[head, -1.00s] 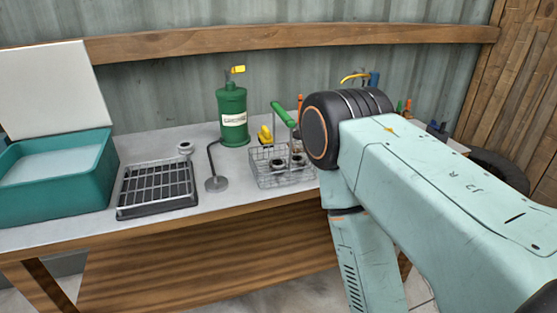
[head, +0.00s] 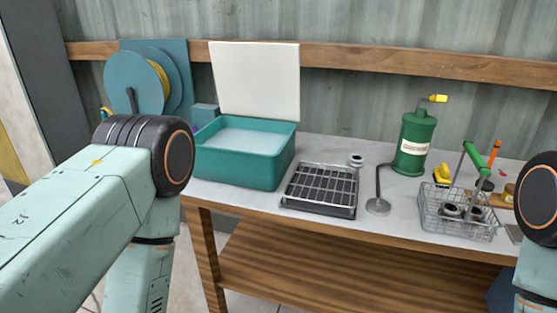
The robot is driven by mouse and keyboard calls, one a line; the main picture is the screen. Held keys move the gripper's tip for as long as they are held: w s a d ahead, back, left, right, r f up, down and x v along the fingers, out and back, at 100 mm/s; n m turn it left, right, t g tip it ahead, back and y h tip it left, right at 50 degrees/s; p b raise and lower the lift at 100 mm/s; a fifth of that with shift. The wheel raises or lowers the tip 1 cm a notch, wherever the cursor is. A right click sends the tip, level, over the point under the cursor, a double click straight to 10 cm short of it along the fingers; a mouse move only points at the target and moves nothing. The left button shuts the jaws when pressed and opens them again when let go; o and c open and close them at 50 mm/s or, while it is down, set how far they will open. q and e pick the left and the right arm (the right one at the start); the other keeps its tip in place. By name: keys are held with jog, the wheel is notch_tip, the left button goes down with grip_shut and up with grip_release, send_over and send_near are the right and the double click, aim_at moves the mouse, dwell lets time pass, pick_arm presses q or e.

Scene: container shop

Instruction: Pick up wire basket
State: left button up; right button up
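The wire basket (head: 458,222) stands on the right part of the workbench. My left arm fills the lower left, in front of the bench's left end. Neither gripper is in view.
The workbench (head: 330,155) also holds a teal tub (head: 240,170) with a white raised lid, a black rack tray (head: 320,190), a round-based metal stand (head: 378,206) and a green canister (head: 415,145). A blue hose reel (head: 145,80) is at the back left.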

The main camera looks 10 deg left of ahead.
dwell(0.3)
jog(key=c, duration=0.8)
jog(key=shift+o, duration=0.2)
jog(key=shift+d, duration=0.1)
